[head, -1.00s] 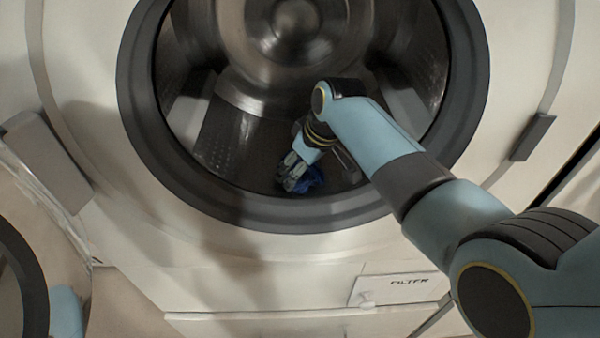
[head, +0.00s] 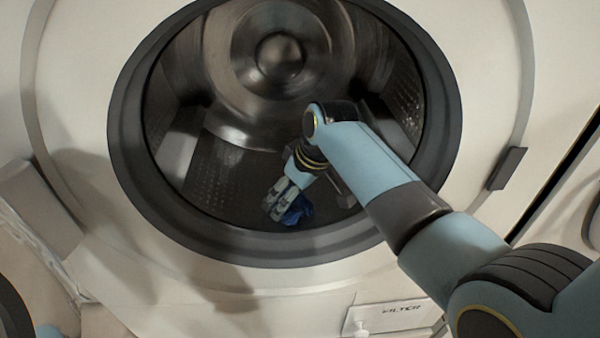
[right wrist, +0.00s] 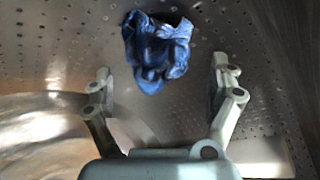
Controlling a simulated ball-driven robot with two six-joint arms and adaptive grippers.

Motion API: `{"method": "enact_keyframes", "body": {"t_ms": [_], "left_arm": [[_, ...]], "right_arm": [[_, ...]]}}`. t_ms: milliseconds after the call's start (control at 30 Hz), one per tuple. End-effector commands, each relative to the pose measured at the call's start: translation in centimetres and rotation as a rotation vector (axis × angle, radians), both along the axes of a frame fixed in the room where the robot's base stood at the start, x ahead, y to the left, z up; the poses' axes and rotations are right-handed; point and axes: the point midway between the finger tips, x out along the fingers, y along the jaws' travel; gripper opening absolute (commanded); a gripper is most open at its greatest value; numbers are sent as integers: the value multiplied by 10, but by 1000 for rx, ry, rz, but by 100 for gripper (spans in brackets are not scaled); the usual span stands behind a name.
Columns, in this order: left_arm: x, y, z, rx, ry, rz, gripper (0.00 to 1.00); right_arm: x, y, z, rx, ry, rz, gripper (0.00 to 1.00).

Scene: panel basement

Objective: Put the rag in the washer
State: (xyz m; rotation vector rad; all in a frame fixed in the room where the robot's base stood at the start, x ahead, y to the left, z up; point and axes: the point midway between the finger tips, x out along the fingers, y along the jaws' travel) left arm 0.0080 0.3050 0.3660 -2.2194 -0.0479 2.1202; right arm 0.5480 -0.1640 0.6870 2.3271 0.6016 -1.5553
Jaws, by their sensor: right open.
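The washer's dark round door ring (head: 130,165) frames the open drum in the head view. My right arm reaches in through the opening from the right. My right gripper (head: 272,207) is inside, low in the drum near the front rim. The blue rag (head: 297,211) lies crumpled on the perforated drum wall, partly behind the gripper in the head view. In the right wrist view the rag (right wrist: 158,50) lies ahead of the gripper (right wrist: 165,80). The fingers are spread wide with nothing between them. My left gripper is not in view.
The drum's round metal hub (head: 280,55) is at the back. The opened door (head: 15,310) shows at the lower left. A panel marked FILTER (head: 395,316) is below the opening. The drum has free room left of my arm.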

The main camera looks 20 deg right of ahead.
Motion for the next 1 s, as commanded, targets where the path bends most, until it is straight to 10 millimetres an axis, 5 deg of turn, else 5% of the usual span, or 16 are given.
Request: {"method": "enact_keyframes", "body": {"t_ms": [200,400,1000], "left_arm": [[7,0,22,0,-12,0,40],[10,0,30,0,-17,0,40],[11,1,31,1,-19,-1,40]], "right_arm": [[-16,-10,53,-1,-4,-1,91],[-27,-16,79,-1,-2,-1,91],[-31,-17,85,0,1,0,91]]}}
